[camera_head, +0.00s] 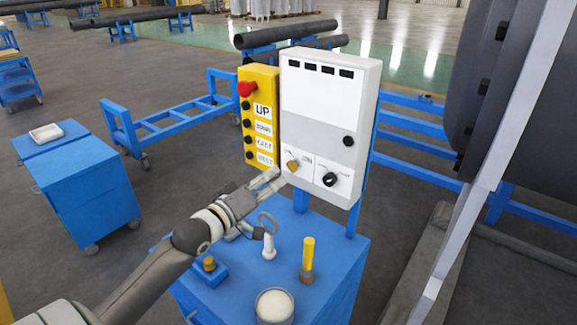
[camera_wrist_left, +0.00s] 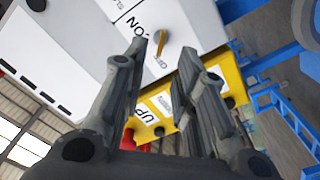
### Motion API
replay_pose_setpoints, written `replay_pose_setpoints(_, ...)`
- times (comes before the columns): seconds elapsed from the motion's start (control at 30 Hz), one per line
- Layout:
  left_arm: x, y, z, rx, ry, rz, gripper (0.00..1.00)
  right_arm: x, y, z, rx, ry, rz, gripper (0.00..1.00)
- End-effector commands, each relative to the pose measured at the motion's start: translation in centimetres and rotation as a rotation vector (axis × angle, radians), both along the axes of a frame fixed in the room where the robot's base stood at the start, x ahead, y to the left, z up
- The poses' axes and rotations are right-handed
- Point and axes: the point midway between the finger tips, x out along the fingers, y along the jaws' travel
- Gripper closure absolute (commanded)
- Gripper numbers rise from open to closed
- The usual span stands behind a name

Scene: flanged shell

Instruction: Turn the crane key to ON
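The white control box (camera_head: 330,110) stands upright at the back of the blue cart. The brass-coloured crane key (camera_head: 292,166) is on its lower left panel, beside a black knob (camera_head: 330,179). My left gripper (camera_head: 277,178) is just in front of and below the key, fingers pointing towards the panel. In the left wrist view the fingers are apart, and the gripper (camera_wrist_left: 167,58) is open and empty. The key (camera_wrist_left: 162,45) shows beyond the fingertips, near the gap between them, with an ON label beside it. I cannot tell whether a finger touches it. My right gripper is not in view.
A yellow button pendant (camera_head: 260,118) with a red button adjoins the box on the left. The blue cart top (camera_head: 325,250) holds a yellow cylinder (camera_head: 308,256), a white can (camera_head: 274,306) and small fittings below my left arm. A large dark shell (camera_head: 530,110) stands at right.

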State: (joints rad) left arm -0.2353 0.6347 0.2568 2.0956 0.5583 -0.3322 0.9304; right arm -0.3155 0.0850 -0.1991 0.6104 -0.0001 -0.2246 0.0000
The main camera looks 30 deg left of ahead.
Motion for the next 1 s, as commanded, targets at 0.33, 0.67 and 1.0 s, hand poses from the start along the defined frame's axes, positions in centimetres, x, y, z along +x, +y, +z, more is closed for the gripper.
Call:
replay_pose_setpoints(0.33, 4.9, -0.4, 0.2, 0.0, 0.001, 0.001, 0.73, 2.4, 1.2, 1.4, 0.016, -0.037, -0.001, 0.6)
replay_pose_setpoints(0.67, 6.9, -0.6, 0.0, 0.001, 0.0, 0.0, 0.73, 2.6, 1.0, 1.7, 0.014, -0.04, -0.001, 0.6)
replay_pose_setpoints(1.0, 6.9, -0.6, 0.0, 0.001, 0.001, 0.0, 0.83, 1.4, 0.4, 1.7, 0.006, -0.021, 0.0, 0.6)
